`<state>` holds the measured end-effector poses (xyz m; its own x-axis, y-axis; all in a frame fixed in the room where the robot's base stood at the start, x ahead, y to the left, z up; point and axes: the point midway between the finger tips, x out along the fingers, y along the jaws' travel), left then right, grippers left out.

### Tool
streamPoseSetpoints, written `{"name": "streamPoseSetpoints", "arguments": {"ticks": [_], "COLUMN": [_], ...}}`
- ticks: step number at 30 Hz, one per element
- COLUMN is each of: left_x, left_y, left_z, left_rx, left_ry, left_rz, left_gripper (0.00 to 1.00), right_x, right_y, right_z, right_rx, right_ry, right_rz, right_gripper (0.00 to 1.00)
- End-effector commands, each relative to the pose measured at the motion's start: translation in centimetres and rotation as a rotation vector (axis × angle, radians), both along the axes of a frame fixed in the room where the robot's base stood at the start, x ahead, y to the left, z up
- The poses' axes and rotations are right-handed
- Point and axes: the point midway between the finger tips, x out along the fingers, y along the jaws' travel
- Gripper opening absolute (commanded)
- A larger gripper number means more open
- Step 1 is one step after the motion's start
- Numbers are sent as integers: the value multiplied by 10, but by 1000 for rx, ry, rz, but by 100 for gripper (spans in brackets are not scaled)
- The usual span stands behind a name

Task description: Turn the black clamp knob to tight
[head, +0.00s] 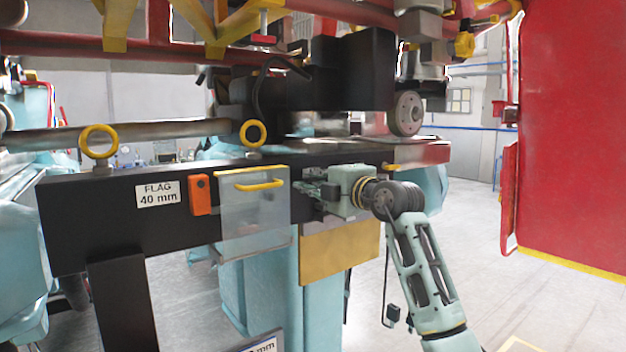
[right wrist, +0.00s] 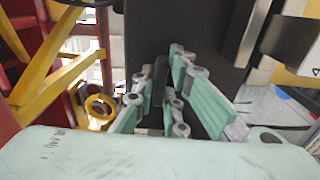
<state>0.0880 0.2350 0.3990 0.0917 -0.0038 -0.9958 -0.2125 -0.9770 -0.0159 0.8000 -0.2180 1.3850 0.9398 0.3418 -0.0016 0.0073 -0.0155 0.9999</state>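My right gripper (head: 312,191) reaches in from the right in the head view, its fingers pointing left beside the clear guard panel (head: 255,217) on the black beam. In the right wrist view its two green-linked fingers (right wrist: 164,85) stand in front of a black surface. A dark narrow piece shows between them; I cannot tell whether it is a finger pad or the black clamp knob. I cannot make out the knob for certain in either view. The fingers' exact gap is unclear. My left gripper is not in view.
The black beam (head: 100,215) carries a "FLAG 40 mm" label (head: 157,193), an orange box (head: 201,194) and a yellow handle (head: 258,184). Yellow rings (head: 99,141) stand above it. A brass-coloured plate (head: 340,252) hangs below the gripper. A red panel (head: 575,130) stands at right; open floor lies before it.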

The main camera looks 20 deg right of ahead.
Motion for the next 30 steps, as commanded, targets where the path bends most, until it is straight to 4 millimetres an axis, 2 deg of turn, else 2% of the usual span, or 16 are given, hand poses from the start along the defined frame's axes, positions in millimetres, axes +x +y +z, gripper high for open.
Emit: {"name": "streamPoseSetpoints", "arguments": {"ticks": [1,5,17,23,30], "left_x": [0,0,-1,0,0], "left_y": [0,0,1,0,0], "left_z": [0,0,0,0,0], "left_rx": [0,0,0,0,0], "left_ry": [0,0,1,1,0], "left_rz": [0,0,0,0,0], "left_gripper": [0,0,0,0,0], "right_x": [1,1,-4,-31,-77], "right_y": [0,0,-2,-12,-29], "right_z": [-4,-3,0,-1,-1], "right_rx": [-2,-2,-2,-4,-3], "right_ry": [8,5,-2,-1,-1], "right_rz": [0,0,-1,-1,-2], "right_gripper": [17,28,28,28,28]}}
